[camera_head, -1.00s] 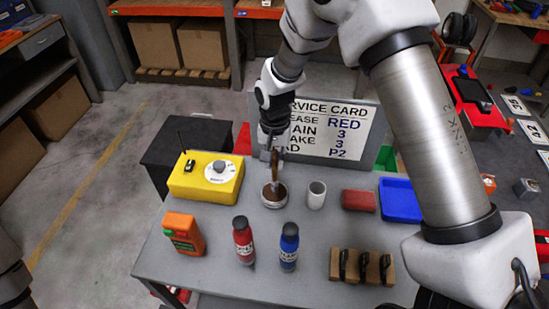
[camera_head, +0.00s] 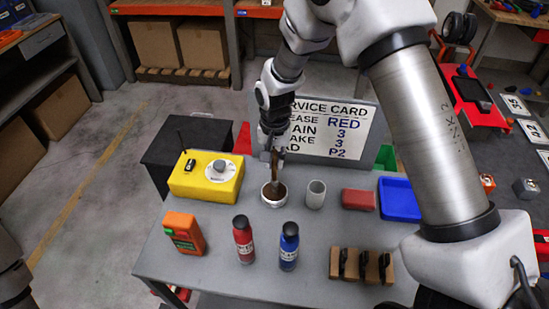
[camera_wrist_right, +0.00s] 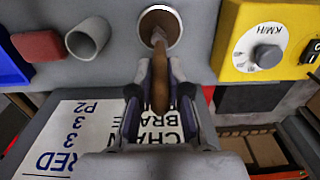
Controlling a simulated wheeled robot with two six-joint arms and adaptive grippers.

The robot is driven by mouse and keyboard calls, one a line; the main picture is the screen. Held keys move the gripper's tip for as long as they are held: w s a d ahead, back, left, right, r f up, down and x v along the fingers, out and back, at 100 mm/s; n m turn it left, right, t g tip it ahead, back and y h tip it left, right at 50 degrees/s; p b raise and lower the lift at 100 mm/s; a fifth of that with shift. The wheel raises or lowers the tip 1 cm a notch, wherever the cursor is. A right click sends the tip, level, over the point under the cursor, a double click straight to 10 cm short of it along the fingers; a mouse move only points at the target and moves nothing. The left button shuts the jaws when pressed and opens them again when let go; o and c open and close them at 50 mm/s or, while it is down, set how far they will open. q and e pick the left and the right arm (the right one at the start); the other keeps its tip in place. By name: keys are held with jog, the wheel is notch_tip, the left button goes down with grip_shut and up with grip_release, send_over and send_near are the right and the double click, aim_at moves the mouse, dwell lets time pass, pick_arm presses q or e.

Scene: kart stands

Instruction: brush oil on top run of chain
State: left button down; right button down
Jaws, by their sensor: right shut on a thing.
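My right gripper (camera_head: 272,150) is shut on the brown handle of a brush (camera_head: 275,170), held upright above a small round white-rimmed pot (camera_head: 268,201) with brown contents. In the right wrist view the gripper (camera_wrist_right: 160,85) has the brush handle (camera_wrist_right: 160,62) between its fingers. The brush's lower end reaches into the pot (camera_wrist_right: 176,33), and its tip is hidden there. Part of my left arm shows at the left edge of the head view, but its gripper is out of frame. I cannot make out a chain in these views.
On the grey table (camera_head: 215,275) stand a yellow dial box (camera_head: 222,188), a grey cup (camera_head: 315,195), a red block (camera_head: 358,200), a blue tray (camera_head: 398,214), an orange device (camera_head: 183,233), red (camera_head: 243,240) and blue (camera_head: 289,247) bottles, and a wooden rack (camera_head: 336,264). A service card (camera_head: 330,132) stands behind.

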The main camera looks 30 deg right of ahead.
aim_at(275, 150)
dwell(0.5)
notch_tip(275, 150, up, 7)
jog(key=p, duration=0.6)
dwell(0.6)
